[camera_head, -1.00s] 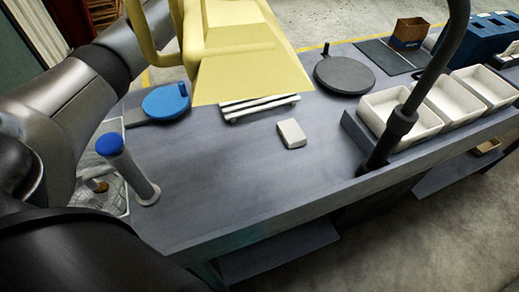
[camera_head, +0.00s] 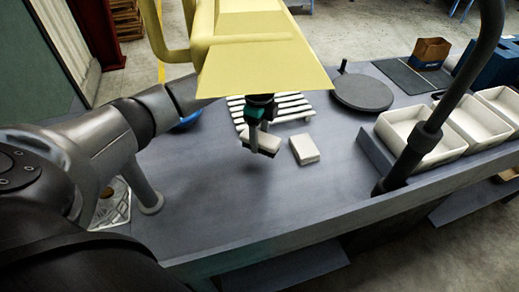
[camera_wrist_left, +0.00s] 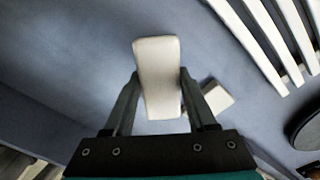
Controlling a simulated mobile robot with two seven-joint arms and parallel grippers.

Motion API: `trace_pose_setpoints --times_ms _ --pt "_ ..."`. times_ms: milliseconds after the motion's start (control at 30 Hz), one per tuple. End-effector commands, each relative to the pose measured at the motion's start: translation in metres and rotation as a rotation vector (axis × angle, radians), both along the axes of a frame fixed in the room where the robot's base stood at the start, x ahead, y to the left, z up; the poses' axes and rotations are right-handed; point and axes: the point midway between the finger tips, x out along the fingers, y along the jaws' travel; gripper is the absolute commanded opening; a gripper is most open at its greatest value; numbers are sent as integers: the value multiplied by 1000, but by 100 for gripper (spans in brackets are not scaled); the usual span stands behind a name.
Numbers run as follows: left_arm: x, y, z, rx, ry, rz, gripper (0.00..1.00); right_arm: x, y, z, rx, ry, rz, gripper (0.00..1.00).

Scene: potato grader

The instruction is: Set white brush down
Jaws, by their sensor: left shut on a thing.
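The white brush (camera_head: 260,138), a pale block with a dark underside, is held in my left gripper (camera_head: 257,134). In the left wrist view the white brush (camera_wrist_left: 158,75) lies between the two fingers of the left gripper (camera_wrist_left: 160,88), which touch its sides. It appears tilted and close over the grey table (camera_head: 215,200); whether it touches the table cannot be told. A second white block (camera_head: 304,149) lies on the table just right of it, and shows partly behind a finger in the left wrist view (camera_wrist_left: 217,97). My right gripper is not in view.
A white slatted rack (camera_head: 288,106) lies just behind the gripper. A yellow hood (camera_head: 265,65) hangs over it, hiding part of my arm. A dark round plate (camera_head: 362,92), white bins (camera_head: 415,128) and a black post (camera_head: 425,135) stand right. The table front is clear.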

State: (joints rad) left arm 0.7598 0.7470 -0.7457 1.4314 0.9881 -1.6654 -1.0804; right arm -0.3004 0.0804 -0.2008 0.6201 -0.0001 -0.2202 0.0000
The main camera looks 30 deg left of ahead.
Motion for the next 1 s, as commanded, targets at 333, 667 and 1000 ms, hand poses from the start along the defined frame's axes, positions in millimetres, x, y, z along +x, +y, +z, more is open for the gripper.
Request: trace_pose_setpoints --times_ms 333,667,1000 --pt "0 0 -41 0 2 0 12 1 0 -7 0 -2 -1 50" --pt "0 0 -45 0 -1 0 12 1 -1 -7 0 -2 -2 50" --pt "0 0 -48 0 0 0 83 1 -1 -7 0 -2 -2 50"
